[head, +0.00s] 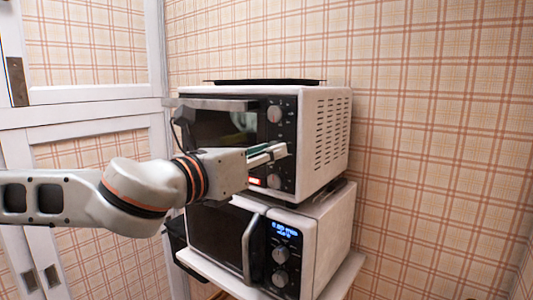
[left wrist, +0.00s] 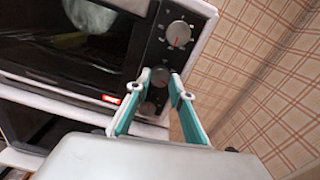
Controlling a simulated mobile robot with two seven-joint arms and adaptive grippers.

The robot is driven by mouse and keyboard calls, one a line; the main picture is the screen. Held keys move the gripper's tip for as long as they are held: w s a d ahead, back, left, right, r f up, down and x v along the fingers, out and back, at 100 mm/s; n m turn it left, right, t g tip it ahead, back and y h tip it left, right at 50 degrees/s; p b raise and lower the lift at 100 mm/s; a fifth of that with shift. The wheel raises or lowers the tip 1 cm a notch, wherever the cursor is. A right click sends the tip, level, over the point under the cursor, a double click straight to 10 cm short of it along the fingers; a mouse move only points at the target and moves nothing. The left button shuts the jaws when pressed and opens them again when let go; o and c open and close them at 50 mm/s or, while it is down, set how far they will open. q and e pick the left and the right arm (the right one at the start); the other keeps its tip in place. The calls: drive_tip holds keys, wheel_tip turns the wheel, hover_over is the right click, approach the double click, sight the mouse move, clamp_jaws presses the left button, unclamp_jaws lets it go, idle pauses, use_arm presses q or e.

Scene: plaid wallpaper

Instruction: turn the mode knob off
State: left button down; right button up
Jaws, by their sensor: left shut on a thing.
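The toaster oven (head: 318,135) stands on top of the microwave, with a dark control panel on its front right. An upper round knob (head: 274,114) is free; it also shows in the left wrist view (left wrist: 178,34). My left gripper (head: 284,151) is at the panel below that knob. In the left wrist view its teal-lined fingers (left wrist: 161,76) are shut on a grey knob (left wrist: 160,80), one finger on each side. Another knob (head: 274,181) shows just under the gripper in the head view. I cannot read which knob is the mode knob. My right gripper is out of view.
The microwave (head: 325,225) below has a handle (head: 250,245), a blue display and knobs. A black tray (head: 265,82) lies on the oven. Plaid wall stands close at right; a white-framed door is at left.

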use_arm(q)
drive_tip(key=n, duration=2.2)
drive_tip(key=shift+r+n, duration=0.1)
drive_tip(key=shift+n, duration=0.3)
idle(0.3)
drive_tip(key=c, duration=1.8)
unclamp_jaws()
drive_tip(key=shift+v, duration=3.75)
